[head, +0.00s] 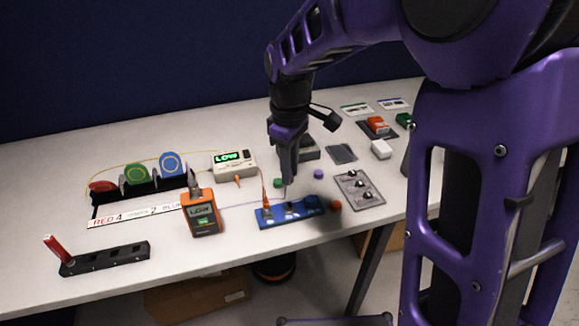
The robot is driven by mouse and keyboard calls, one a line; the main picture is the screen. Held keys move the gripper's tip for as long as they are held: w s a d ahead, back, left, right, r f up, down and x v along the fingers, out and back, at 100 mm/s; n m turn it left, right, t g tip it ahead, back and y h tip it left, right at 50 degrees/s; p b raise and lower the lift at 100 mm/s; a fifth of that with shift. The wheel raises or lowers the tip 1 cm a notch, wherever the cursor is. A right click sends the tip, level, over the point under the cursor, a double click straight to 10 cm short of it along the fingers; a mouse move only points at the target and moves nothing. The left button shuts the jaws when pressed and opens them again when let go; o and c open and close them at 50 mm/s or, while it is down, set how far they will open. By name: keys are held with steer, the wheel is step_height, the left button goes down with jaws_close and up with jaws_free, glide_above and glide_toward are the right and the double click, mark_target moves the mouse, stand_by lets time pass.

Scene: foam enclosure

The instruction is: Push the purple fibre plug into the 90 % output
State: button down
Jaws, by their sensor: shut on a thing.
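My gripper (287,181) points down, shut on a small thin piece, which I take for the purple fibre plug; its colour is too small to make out. It is just above and behind the blue coupler block (315,210), near the block's middle. An orange plug (267,203) stands upright at the block's left end. A thin purple fibre (240,204) runs from near the orange handheld meter (202,213) toward the block. I cannot read the output labels or tell whether the held piece touches a port.
A white box with a green "LOW" display (234,164) stands behind left. Fibre reels (135,173) stand further left, a black rack (105,257) with a red stick at front left. A grey panel (360,190) and purple ball (318,174) are on the right.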

steer(key=shift+m, duration=0.3)
steer(key=shift+f+b, duration=1.6)
steer(key=shift+f, duration=0.9)
steer(key=shift+f+b, duration=0.75)
steer(key=shift+f, duration=0.5)
steer(key=c, duration=0.7)
jaws_free()
step_height(320, 180, up, 18)
steer(key=p, duration=0.3)
steer(key=shift+f, duration=0.25)
